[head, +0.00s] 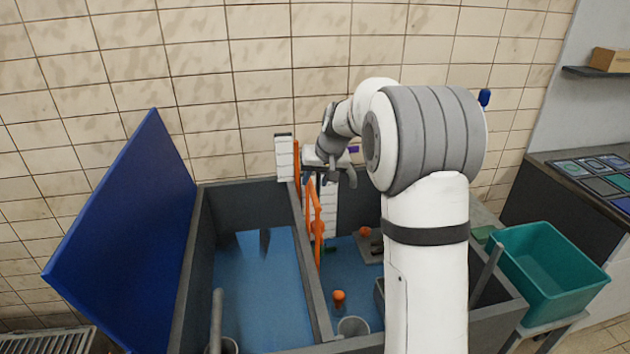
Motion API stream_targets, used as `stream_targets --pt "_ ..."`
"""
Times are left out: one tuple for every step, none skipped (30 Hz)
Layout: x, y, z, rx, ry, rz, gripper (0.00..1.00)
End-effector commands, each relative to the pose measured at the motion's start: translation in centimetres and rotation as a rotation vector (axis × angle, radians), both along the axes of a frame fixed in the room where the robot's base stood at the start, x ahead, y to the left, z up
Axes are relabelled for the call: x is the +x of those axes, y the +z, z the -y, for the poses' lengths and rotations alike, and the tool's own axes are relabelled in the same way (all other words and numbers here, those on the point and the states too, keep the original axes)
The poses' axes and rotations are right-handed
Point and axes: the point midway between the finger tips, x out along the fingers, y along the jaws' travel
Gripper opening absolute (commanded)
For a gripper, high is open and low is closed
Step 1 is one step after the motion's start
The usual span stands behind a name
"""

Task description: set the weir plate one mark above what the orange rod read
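My gripper (336,180) is above the tank's dividing wall, near its back end. Its dark fingers look spread, with no thing clearly held between them. An orange plate with a handle-like frame (315,213), apparently the weir plate, stands upright at the divider just below and left of the fingers. A thin upright orange strip (297,160), possibly the orange rod, is beside a white marked board (284,158) at the back. A second white marked board (331,206) stands behind and below my gripper. Their marks are too small to read, and my gripper partly covers this area.
The tank (192,262) has two compartments with blue floors, and a blue panel (130,235) leans at its left. An orange-topped float-like object (339,296) is in the right compartment. A teal bin (548,275) stands at right. My arm hides much of the right compartment.

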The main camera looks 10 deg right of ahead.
Motion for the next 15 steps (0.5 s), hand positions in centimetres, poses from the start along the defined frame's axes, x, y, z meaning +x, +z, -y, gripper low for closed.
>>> stream_targets --pt "0.3 -0.6 -0.2 0.0 0.0 -0.002 0.38" --pt "0.4 -0.9 -0.2 0.0 0.001 -0.002 0.38" --pt "0.6 -1.3 -0.3 0.0 0.001 -0.002 0.38" --pt "0.7 -1.5 -0.3 0.0 0.001 -0.001 0.38" --pt "0.8 -1.7 -0.4 -0.001 0.002 0.0 0.38" --pt "0.9 -2.0 -0.4 -0.001 0.002 0.0 0.38" --pt "0.9 -2.1 -0.5 -0.001 0.002 0.0 0.38" --pt "0.9 -2.2 -0.5 -0.001 0.002 0.0 0.38" --pt "1.0 -2.3 -0.5 -0.001 0.002 0.0 0.38" --pt "1.0 -2.3 -0.5 -0.001 0.002 0.0 0.38" --pt "1.0 -2.3 -0.5 -0.001 0.002 0.0 0.38" --pt "1.0 -2.3 -0.5 -0.001 0.002 0.0 0.38" --pt "1.0 -2.3 -0.5 -0.001 0.002 0.0 0.38" --pt "1.0 -2.3 -0.5 -0.001 0.002 0.0 0.38" --pt "1.0 -2.3 -0.5 -0.001 0.002 0.0 0.38"
